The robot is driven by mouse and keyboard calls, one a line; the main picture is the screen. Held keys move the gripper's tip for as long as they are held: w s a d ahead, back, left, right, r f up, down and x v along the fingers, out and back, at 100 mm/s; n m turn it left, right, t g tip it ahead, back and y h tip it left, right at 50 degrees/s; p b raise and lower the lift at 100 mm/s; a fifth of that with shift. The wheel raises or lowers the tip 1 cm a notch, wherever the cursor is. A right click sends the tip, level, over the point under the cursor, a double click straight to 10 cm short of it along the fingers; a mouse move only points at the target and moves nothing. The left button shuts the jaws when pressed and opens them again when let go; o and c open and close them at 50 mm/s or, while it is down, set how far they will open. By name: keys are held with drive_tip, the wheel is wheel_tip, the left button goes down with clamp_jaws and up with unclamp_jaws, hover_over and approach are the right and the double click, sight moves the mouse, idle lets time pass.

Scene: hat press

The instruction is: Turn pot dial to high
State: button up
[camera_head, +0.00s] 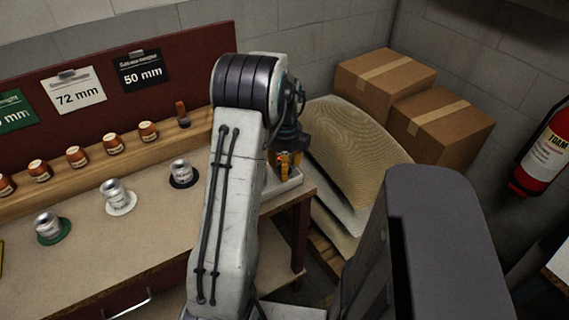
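My arm reaches over the right end of the workbench (145,228), and my gripper (287,165), with orange parts, points down there. The forearm hides part of it, so its opening is unclear. Under and beside the gripper is a pale grey, low-edged object (287,187) at the bench's right corner, mostly hidden by my arm. It may be the pot's base, but I cannot tell. I cannot make out a pot or a dial, nor whether my gripper touches anything.
Cans stand on a green coaster (53,238), a white coaster (121,209) and a black coaster (184,183). Several brown jars (77,156) line the back ledge. Sacks (345,150) and cardboard boxes (385,78) stand right of the bench. A fire extinguisher (546,155) hangs far right.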

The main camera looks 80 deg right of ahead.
wheel_tip(320, 180, up, 12)
idle(0.6)
idle(0.8)
